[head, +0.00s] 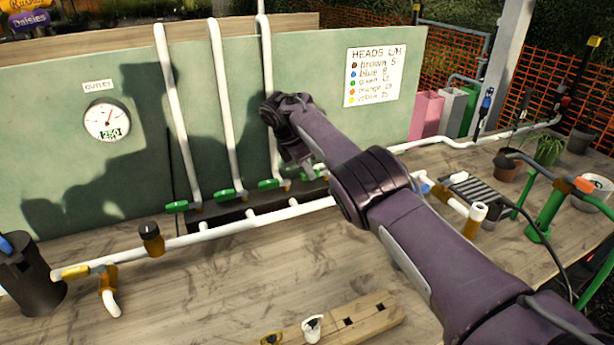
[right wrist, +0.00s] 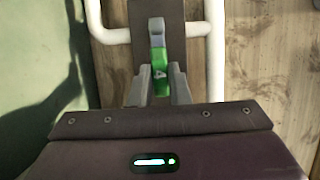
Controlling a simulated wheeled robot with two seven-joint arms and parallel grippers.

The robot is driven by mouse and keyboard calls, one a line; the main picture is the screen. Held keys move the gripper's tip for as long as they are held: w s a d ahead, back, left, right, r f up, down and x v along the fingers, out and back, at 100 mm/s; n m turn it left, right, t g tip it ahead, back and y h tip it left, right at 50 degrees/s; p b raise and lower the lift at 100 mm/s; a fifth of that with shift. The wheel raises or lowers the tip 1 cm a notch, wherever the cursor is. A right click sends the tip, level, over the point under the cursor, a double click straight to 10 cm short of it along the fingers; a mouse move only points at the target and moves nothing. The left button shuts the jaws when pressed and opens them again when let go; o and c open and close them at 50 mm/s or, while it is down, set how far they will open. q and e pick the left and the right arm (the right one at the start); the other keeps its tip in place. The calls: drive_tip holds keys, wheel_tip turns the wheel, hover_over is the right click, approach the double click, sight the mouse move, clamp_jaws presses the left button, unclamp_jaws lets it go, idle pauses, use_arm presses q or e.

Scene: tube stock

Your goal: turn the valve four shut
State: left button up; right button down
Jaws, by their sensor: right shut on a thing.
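Valve four's green handle (right wrist: 159,72), marked 4, shows in the right wrist view between my right gripper's fingers (right wrist: 160,90). It lies crosswise to the short white pipe at its grey hub (right wrist: 157,28). In the head view my right gripper (head: 304,170) is at the right end of the valve row, shut on this handle, which is mostly hidden by my arm. Three other green handles, at the left (head: 177,206), middle (head: 224,195) and right (head: 269,184), sit at the feet of the upright white pipes. My left gripper is out of view.
A white manifold pipe (head: 236,230) runs along the table in front of the valves. A round gauge (head: 107,120) and a heads chart (head: 374,75) are on the green panel. A wooden block (head: 365,318) lies in front. Potted plants (head: 549,148) stand at the right.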

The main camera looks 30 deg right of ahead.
drive_tip(key=shift+r, duration=0.1)
idle(0.4)
drive_tip(key=c, duration=1.4)
unclamp_jaws()
drive_tip(key=shift+d, duration=0.1)
drive_tip(key=shift+o, duration=0.2)
drive_tip(key=v, duration=0.7)
drive_tip(key=shift+r, duration=0.3)
drive_tip(key=shift+w+r, duration=0.1)
drive_tip(key=shift+w, duration=0.05)
